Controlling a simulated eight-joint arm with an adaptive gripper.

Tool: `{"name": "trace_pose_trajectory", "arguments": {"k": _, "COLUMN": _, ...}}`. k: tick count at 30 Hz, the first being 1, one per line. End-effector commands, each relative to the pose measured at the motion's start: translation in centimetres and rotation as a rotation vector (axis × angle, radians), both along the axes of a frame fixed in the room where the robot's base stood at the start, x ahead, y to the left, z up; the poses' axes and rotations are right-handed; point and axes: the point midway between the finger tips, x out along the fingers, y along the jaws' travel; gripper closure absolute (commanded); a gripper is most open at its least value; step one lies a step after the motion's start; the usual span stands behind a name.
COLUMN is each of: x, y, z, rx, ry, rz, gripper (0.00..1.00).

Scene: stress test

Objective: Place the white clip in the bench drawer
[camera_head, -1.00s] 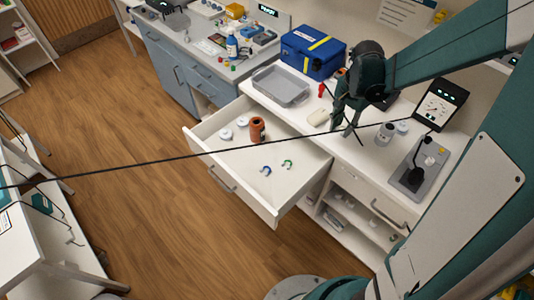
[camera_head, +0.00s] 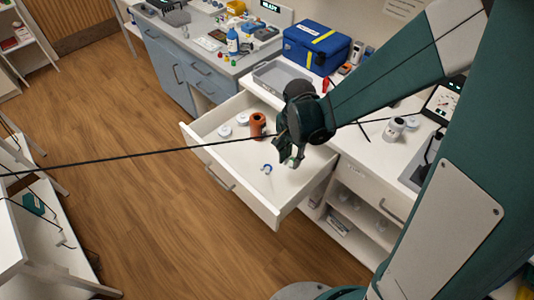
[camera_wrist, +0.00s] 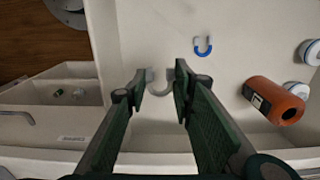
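The bench drawer (camera_head: 232,168) is pulled open; its pale floor also shows in the wrist view (camera_wrist: 240,22). My gripper (camera_head: 290,157) is over the drawer's right part, near the bench. In the head view the gripper mostly hides the clip. A blue clip (camera_head: 267,169) lies on the drawer floor, also in the wrist view (camera_wrist: 203,47). The green clip is hidden or merges with the fingertips.
A grey tray (camera_head: 262,78) and a blue case (camera_head: 316,48) sit on the bench. The drawer floor left of the blue clip is clear.

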Motion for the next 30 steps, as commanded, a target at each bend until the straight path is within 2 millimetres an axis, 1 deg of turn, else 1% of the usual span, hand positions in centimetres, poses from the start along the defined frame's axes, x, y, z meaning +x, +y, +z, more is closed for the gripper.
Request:
{"name": "trace_pose_trajectory", "arguments": {"k": 1, "x": -0.4, "y": 0.7, "z": -0.7, "rx": 0.0, "ry": 0.0, "rz": 0.007, "gripper": 0.8}}
{"name": "trace_pose_trajectory", "arguments": {"k": 3, "x": -0.9, "y": 1.3, "z": -1.1, "rx": 0.0, "ry": 0.0, "rz": 0.01, "gripper": 0.8}}
{"name": "trace_pose_trajectory", "arguments": {"k": 9, "x": -1.6, "y": 2.3, "z": -1.7, "rx": 0.0, "ry": 0.0, "rz": 0.015, "gripper": 0.8}}
{"name": "trace_pose_trajectory", "arguments": {"k": 23, "x": -1.6, "y": 2.4, "z": -1.9, "rx": 0.0, "ry": 0.0, "rz": 0.015, "gripper": 0.8}}
{"name": "trace_pose_trajectory", "arguments": {"k": 26, "x": -1.6, "y": 2.4, "z": -2.5, "rx": 0.0, "ry": 0.0, "rz": 0.015, "gripper": 0.8}}
{"name": "trace_pose_trajectory", "arguments": {"k": 30, "x": -1.6, "y": 2.4, "z": -4.0, "rx": 0.0, "ry": 0.0, "rz": 0.015, "gripper": 0.8}}
